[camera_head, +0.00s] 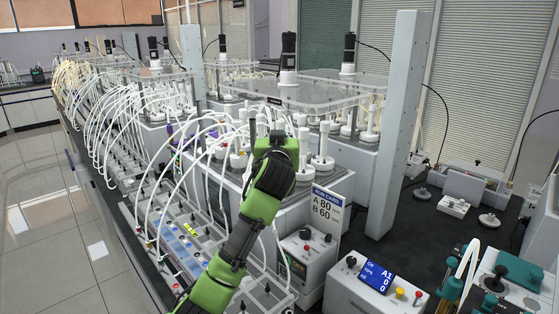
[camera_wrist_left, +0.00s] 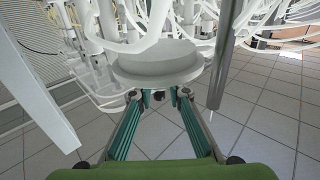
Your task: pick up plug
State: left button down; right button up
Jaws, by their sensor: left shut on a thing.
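In the left wrist view my left gripper (camera_wrist_left: 160,95) has its two teal-lined fingers converging under a wide, round white plug (camera_wrist_left: 158,66). The gripper is shut on the plug at its lower side; the exact contact is partly hidden by the disc. In the head view my green and black left arm reaches up from the bottom middle to the front reactor. Its fingers are hidden behind the green wrist there, and I cannot pick out the held plug among the white fittings.
Reactors with clear lids (camera_head: 320,92) and many white tubes (camera_head: 105,105) crowd the bench. A grey post (camera_head: 400,125) stands right of my arm. A control box with a blue display (camera_head: 376,277) and a label sign (camera_head: 327,208) stand near it. Tiled floor is free at left.

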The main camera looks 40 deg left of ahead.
pick_arm(q)
notch_tip(320, 180, up, 14)
jog(key=b, duration=0.1)
jog(key=shift+f, duration=0.15)
jog(key=shift+f, duration=0.1)
